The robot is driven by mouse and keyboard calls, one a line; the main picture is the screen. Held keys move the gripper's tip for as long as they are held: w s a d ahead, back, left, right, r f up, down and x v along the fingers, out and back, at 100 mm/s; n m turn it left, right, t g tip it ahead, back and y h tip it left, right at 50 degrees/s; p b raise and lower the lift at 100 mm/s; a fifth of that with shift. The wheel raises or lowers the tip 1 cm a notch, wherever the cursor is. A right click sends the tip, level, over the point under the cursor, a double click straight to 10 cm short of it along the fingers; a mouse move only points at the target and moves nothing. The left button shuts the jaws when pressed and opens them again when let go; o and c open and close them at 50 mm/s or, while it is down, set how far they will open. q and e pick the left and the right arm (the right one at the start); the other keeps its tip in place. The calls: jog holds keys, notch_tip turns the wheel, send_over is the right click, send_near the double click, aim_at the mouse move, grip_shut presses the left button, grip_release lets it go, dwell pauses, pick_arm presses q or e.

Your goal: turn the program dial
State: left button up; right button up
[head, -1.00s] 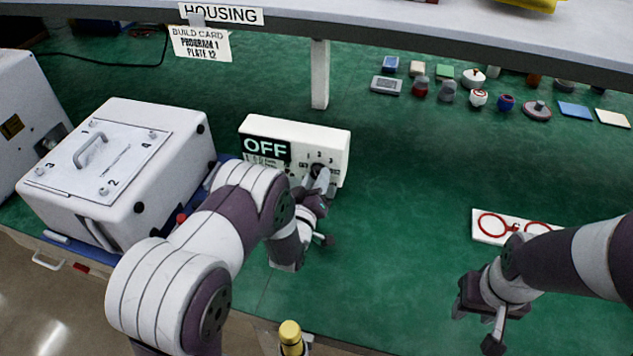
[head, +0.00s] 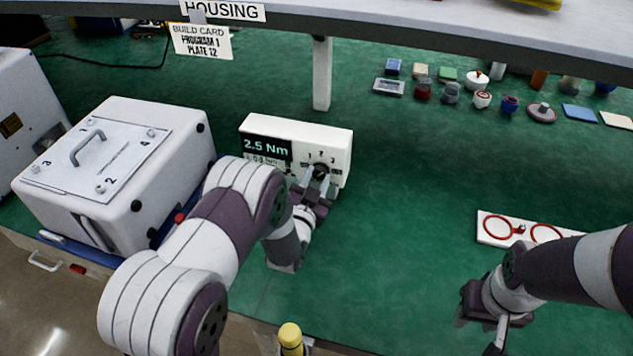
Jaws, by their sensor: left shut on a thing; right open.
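The white control box (head: 338,148) stands upright on the green bench. Its dark display (head: 266,148) reads "2.5 Nm". The black program dial (head: 321,171) sits on the right of its front face, with the marks 1, 2 and 3 around it. My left gripper (head: 316,182) is at the dial, its fingers shut on the dial from either side. The fingers hide part of the dial, and I cannot tell its exact pointer position. My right gripper (head: 480,325) is open and empty over the bench at the lower right. The build card (head: 201,41) reads "PROGRAM 1, PLATE 12".
A white housing box (head: 165,150) with a handled plate stands on the left. A white board with red rings (head: 485,238) lies at the right. Several small parts (head: 476,80) stand at the back right under the shelf (head: 450,45). A yellow-capped bottle (head: 290,335) is at the front edge.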

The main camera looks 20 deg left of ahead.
pick_arm(q)
jog(key=m, duration=0.2)
jog(key=m+b, duration=0.1)
jog(key=m, duration=0.2)
jog(key=shift+s+a+f+m, duration=0.1)
jog(key=shift+f+m, duration=0.1)
jog(key=shift+m, duration=0.1)
jog(key=shift+r+m+b, duration=0.1)
jog(key=shift+m+b, duration=0.35)
jog(key=shift+m, duration=1.75)
jog(key=o, duration=1)
jog(key=shift+o, duration=0.2)
jog(key=shift+r, duration=0.15)
jog(key=s, duration=1.2)
jog(key=shift+s+a, duration=0.25)
jog(key=shift+s, duration=0.1)
